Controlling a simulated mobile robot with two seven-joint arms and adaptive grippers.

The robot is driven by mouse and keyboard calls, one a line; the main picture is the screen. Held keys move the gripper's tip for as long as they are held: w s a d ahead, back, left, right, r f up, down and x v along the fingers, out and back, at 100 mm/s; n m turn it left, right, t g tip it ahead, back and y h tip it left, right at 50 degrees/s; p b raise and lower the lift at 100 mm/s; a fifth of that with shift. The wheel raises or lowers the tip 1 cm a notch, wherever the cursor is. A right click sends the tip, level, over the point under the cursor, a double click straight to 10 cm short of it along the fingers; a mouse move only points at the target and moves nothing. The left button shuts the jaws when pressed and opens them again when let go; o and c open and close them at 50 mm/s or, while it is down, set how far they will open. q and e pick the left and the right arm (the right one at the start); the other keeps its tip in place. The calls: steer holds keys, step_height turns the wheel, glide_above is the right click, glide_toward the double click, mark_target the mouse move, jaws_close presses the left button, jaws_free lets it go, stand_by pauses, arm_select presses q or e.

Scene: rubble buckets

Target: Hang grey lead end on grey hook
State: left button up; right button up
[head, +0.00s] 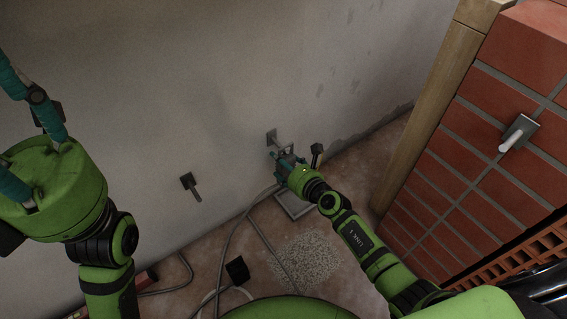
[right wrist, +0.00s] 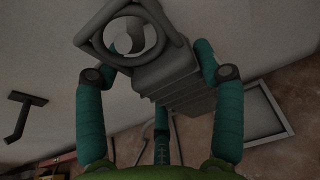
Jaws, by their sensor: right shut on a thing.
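My right gripper (head: 285,160) is at the wall, its teal fingers shut on the grey lead end (right wrist: 175,72), a ribbed grey plug with a squarish loop at its tip. The grey hook (head: 272,138) is on the plaster wall just beyond the gripper. In the right wrist view a pale round hook end (right wrist: 126,38) shows inside the loop; I cannot tell whether the loop rests on it. The grey cable hangs from the gripper to the floor.
A black hook (head: 190,183) is on the wall to the left, and a white hook (head: 518,133) on the brick wall (head: 480,165) at right. A black lead end (head: 237,270) is low in the middle. A grey tray (head: 294,207) and gravel (head: 308,258) lie below the right gripper.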

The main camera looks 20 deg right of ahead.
steer(key=shift+r, duration=0.1)
steer(key=shift+w, duration=0.1)
steer(key=shift+w+a, duration=0.2)
steer(key=shift+w, duration=0.3)
steer(key=shift+w+a, duration=0.2)
steer(key=shift+w, duration=0.25)
steer(key=shift+f+b, duration=0.65)
steer(key=shift+f, duration=0.2)
stand_by(0.3)
steer(key=o, duration=1.3)
